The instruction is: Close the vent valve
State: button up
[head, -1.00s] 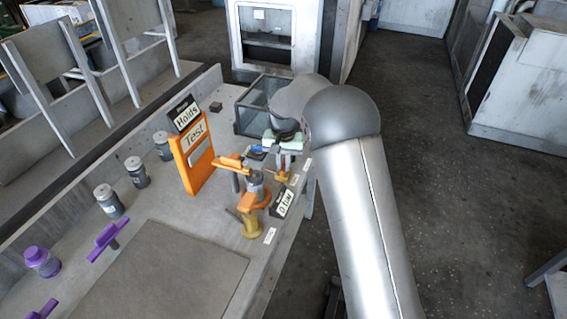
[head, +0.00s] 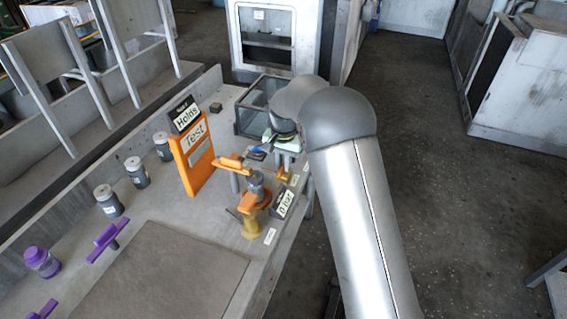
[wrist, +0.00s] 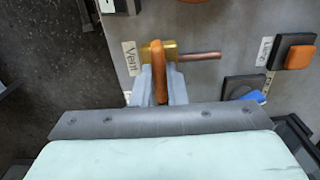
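The vent valve (wrist: 171,50) is in the wrist view beside a "Vent" label (wrist: 130,58). It has a brass body, a copper-coloured pipe to the right and an orange lever handle (wrist: 159,75) pointing down the picture. My gripper (wrist: 160,80) has its two pale grey fingers around the handle, one on each side, close to it. I cannot tell whether they press on it. In the head view my gripper (head: 285,155) is at the bench's right edge, partly hidden by my arm, and the valve's orange handle (head: 286,175) barely shows.
In the wrist view, an orange button (wrist: 299,57) and a blue-handled control (wrist: 250,95) lie right of the valve. In the head view, an orange "Test" board (head: 196,145), a yellow-orange fixture (head: 252,205) and a glass-sided box (head: 258,105) stand nearby.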

jog(key=o, duration=0.4)
jog(key=shift+c, duration=0.2)
notch_tip(320, 180, up, 18)
jog(key=shift+f, duration=0.25)
jog(key=s+d+n, duration=0.2)
jog(key=s+d, duration=0.9)
jog(key=s, duration=0.5)
jog(key=s+d+f+n, duration=0.1)
jog(key=s+d+f, duration=0.2)
jog(key=s, duration=0.7)
jog(key=s+d+f+n, duration=0.1)
jog(key=s+d+f, duration=0.2)
jog(key=s, duration=0.7)
jog(key=shift+f, duration=0.55)
